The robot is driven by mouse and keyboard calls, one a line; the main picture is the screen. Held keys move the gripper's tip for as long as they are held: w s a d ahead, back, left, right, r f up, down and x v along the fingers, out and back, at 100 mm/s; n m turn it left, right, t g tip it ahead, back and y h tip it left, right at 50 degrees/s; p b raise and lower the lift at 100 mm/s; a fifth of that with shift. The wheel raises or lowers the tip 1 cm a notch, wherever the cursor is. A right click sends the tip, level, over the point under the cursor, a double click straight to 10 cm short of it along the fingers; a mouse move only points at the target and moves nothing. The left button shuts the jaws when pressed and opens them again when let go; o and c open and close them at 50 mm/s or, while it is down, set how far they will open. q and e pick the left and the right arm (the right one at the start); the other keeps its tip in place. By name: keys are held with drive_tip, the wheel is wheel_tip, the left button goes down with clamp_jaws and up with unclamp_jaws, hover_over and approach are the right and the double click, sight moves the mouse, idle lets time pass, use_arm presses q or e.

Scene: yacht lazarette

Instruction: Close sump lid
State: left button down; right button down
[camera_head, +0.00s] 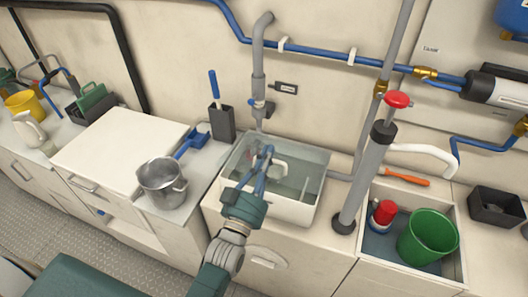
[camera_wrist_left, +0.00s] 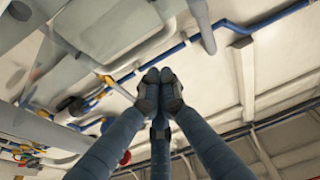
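The sump is a white open-looking box (camera_head: 293,210) set in the counter at the middle of the head view. A clear, glassy panel (camera_head: 312,160), likely its lid, shows at the top of the box; I cannot tell its exact tilt. A white handle-like piece (camera_head: 281,168) shows just right of my fingers. My left gripper (camera_head: 264,152) reaches over the box from the front. In the left wrist view its fingertips (camera_wrist_left: 160,88) are together, with nothing visible between them. Whether they touch the panel is unclear. My right gripper is not in view.
A metal pot (camera_head: 162,184) stands left. Pipes (camera_head: 259,60) run behind.

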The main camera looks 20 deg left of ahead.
use_arm(q)
drive_tip(key=shift+s+f, duration=0.1)
drive_tip(key=shift+f, duration=0.5)
drive_tip(key=shift+s+f, duration=0.15)
drive_tip(key=shift+f, duration=0.25)
drive_tip(key=shift+t, duration=0.5)
drive_tip(key=f+b, duration=0.1)
drive_tip(key=b, duration=0.1)
drive_tip(key=s+f+b, duration=0.1)
drive_tip(key=f+b, duration=0.2)
drive_tip(key=b, duration=0.1)
drive_tip(key=shift+s+f, duration=0.45)
drive_tip(key=shift+f, duration=0.15)
drive_tip(key=shift+s, duration=0.1)
